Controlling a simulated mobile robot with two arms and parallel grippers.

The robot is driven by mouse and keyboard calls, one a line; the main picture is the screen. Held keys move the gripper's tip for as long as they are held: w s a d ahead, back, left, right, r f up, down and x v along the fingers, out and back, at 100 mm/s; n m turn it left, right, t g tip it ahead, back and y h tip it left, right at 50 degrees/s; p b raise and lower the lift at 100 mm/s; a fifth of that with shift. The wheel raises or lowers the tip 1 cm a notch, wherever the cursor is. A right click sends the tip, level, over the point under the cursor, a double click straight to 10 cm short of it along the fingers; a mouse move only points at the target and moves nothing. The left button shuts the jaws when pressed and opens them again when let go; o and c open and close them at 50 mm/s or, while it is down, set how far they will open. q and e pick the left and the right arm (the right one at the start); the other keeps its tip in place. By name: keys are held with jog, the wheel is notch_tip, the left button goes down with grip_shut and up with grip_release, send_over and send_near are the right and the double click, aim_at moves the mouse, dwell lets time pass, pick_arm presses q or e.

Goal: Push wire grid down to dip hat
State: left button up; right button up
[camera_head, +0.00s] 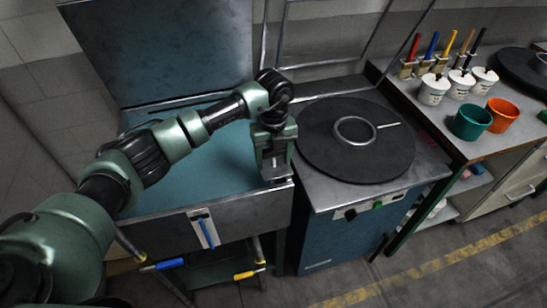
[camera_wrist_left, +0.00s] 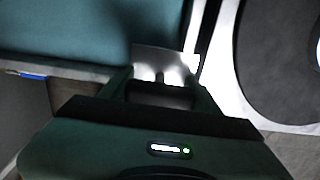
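My left gripper (camera_head: 275,168) points down at the right front corner of a metal basin (camera_head: 238,198) with a flat teal surface inside. In the left wrist view, pale metal (camera_wrist_left: 166,63) lies at the ends of its green fingers. I cannot tell whether this is the fingertips together or a part between them. No wire grid or hat can be made out on or under the teal surface (camera_head: 220,155). A tilted dark panel (camera_head: 165,50) stands behind the basin. My right gripper is not in view.
Right of the basin, a blue cabinet (camera_head: 345,238) carries a round black plate (camera_head: 335,165) with a metal ring (camera_head: 353,131). A side bench (camera_head: 480,143) holds white pots, brushes, a green cup (camera_head: 472,122) and an orange cup (camera_head: 502,115). Floor is open in front of the cabinet.

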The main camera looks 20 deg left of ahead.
aim_at(273, 169)
pick_arm(q)
grip_shut()
notch_tip(273, 169, down, 5)
jog(key=b, duration=0.3)
jog(key=shift+r, duration=0.2)
jog(key=shift+s+r, duration=0.1)
jog(key=o, duration=1.2)
grip_release()
jog(key=shift+o, duration=0.8)
jog(key=shift+r+b, duration=0.8)
jog(key=shift+r, duration=3)
